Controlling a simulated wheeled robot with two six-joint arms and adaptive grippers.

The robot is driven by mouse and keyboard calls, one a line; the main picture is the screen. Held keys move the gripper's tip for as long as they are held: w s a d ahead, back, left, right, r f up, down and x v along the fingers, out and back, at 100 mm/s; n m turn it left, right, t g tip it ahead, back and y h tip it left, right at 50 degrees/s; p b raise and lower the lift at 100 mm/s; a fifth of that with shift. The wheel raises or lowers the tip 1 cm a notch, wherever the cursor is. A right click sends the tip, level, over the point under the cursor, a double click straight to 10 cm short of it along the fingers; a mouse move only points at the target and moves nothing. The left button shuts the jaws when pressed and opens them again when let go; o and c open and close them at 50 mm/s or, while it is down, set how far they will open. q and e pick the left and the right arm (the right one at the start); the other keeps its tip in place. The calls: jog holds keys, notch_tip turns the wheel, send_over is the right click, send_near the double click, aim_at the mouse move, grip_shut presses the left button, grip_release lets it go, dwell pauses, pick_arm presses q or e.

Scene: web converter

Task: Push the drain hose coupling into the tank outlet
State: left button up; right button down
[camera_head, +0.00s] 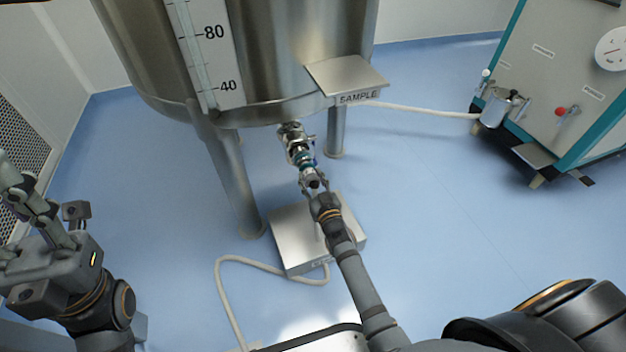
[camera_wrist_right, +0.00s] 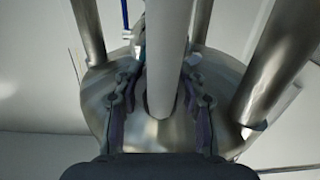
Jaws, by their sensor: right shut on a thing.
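The steel tank outlet (camera_head: 292,136) with its valve hangs under the tank's rounded bottom in the head view. A teal-ringed fitting (camera_head: 303,158) lies in line below it, close to the right gripper. My right gripper (camera_head: 312,180) is shut on the drain hose coupling just below the outlet. In the right wrist view the pale hose (camera_wrist_right: 168,60) runs between the two fingers (camera_wrist_right: 160,110), under the tank. The fingers hide much of the coupling, so I cannot tell whether it touches or enters the outlet. My left gripper (camera_head: 30,205) is at the far left, away from the tank; its finger gap is unclear.
The tank (camera_head: 270,60) stands on steel legs (camera_head: 235,180) around the outlet. A sample shelf (camera_head: 345,76) juts out above. A steel box (camera_head: 285,240) and a pale floor hose (camera_head: 250,262) lie below. A teal-edged cabinet (camera_head: 550,80) stands at right.

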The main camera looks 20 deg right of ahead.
jog(key=shift+w, duration=0.5)
jog(key=shift+w, duration=0.45)
dwell(0.4)
jog(key=c, duration=0.7)
grip_release()
jog(key=shift+s, duration=0.15)
jog(key=s, duration=1.1)
jog(key=shift+s+d, duration=0.3)
jog(key=shift+s, duration=0.05)
